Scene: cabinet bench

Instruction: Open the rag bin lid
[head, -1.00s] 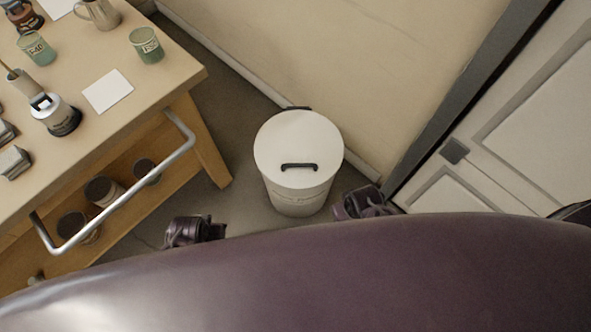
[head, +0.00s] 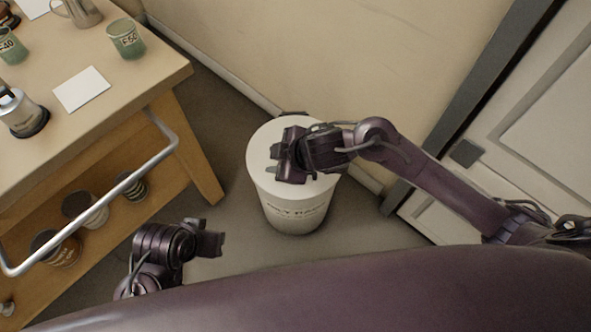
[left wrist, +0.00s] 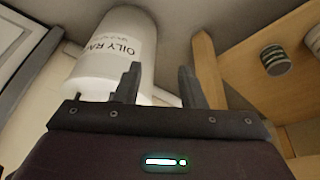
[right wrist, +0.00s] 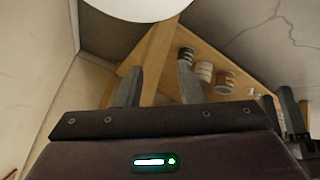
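The white rag bin (head: 293,213) stands on the floor in the corner, with its round white lid (head: 262,147) flat on top and closed. Its lettering shows in the left wrist view, where the bin (left wrist: 112,50) is at upper left. My right gripper (head: 284,160) is over the lid and hides the black lid handle. Its fingers are apart and look empty in the right wrist view (right wrist: 158,85); a white round edge (right wrist: 138,6) shows beyond them. I cannot tell whether it touches the lid. My left gripper (head: 213,243) is open and empty, left of the bin and apart from it.
A wooden bench (head: 130,92) with a metal rail (head: 100,230) stands at left, holding cups and a white card; cans sit on its lower shelf. A wall (head: 330,50) is behind the bin, and a white panelled door (head: 540,120) is at right. Floor shows between bench and bin.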

